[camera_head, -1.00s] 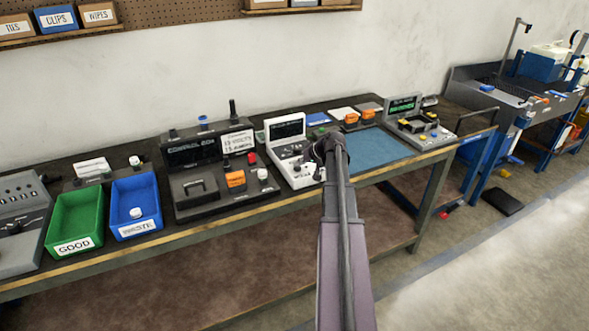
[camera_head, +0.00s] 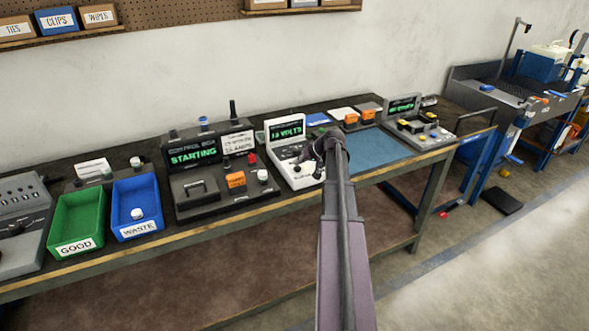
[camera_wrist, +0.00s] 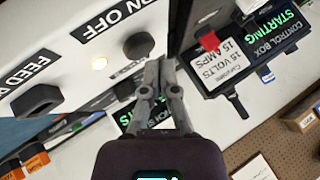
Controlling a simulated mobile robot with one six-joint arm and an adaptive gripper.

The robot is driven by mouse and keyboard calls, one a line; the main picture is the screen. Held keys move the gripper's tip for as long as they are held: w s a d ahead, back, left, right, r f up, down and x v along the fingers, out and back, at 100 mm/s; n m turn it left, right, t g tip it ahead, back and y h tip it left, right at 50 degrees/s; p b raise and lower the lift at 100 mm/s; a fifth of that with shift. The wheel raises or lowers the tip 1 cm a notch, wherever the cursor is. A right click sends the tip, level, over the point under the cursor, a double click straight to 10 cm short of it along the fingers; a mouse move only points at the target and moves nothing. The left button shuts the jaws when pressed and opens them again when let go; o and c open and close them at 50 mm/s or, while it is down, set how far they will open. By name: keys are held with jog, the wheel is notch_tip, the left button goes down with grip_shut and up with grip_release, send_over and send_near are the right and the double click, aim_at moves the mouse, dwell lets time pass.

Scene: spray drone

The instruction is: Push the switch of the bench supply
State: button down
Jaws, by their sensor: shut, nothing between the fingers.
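The bench supply (camera_head: 297,172) is a white unit on the bench. Its screen (camera_head: 286,131) is lit with green text that appears to read a voltage. In the head view my wrist hides the fingers.
The control box (camera_head: 190,185) stands left of the supply, its screen reading STARTING. A green bin (camera_head: 78,247) and a blue bin (camera_head: 135,232) stand further left. A blue mat (camera_head: 375,150) lies to the right, with another device (camera_head: 425,133) beyond it.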

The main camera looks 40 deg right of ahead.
aim_at(298, 168)
notch_tip(298, 168, up, 6)
jog(key=p, duration=0.6)
